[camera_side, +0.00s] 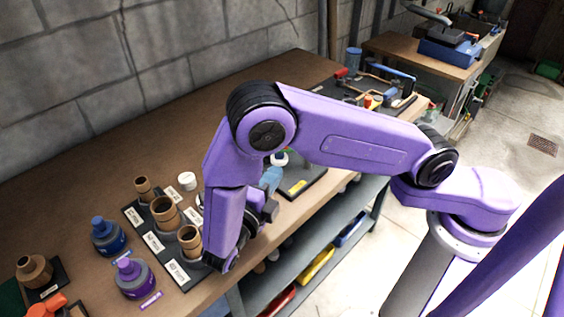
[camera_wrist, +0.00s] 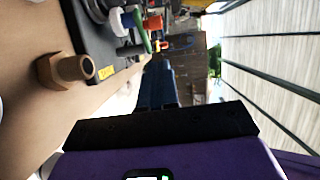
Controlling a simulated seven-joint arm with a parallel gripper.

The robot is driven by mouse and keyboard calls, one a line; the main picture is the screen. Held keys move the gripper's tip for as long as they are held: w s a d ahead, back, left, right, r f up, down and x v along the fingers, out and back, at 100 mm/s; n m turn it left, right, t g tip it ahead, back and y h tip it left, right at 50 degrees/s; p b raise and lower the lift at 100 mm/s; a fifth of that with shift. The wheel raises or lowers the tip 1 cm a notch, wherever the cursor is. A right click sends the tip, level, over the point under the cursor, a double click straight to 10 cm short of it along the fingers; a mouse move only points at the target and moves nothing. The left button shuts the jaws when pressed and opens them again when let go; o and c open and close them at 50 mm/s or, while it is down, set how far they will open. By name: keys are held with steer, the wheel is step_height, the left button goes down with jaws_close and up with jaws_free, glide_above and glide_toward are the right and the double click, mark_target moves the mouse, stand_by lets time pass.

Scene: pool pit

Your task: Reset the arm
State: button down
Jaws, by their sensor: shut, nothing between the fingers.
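My gripper (camera_wrist: 157,88) shows in the wrist view as dark blue fingers, shut together with nothing between them. Its fingers point away over open space beside the bench edge. In the side view my purple arm bends down over the front edge of the brown workbench (camera_side: 110,165), and the fingertips are hard to make out there. My wrist hangs just right of the brown pipe fittings (camera_side: 165,213) on a labelled dark board, and I cannot tell whether it touches them.
A blue-capped bottle (camera_side: 108,236) and a purple bottle (camera_side: 133,280) stand at left. A brown fitting (camera_wrist: 62,70) is near the gripper in the wrist view. Hand tools (camera_side: 385,85) lie at the bench's far end. Below is a shelf with coloured bins (camera_side: 316,266).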

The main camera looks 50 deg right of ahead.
steer(key=s+d+r+m+g+y, duration=0.3)
steer(key=s+d+m+y, duration=0.3)
steer(key=m, duration=0.7)
steer(key=s+d+r+m+g+y, duration=0.2)
steer(key=s+d+r+m+y, duration=0.4)
steer(key=s+m+y, duration=0.5)
steer(key=s+d+m, duration=0.1)
steer(key=s+m, duration=0.1)
steer(key=m, duration=0.1)
steer(key=shift+m+g, duration=0.3)
steer(key=shift+g, duration=0.1)
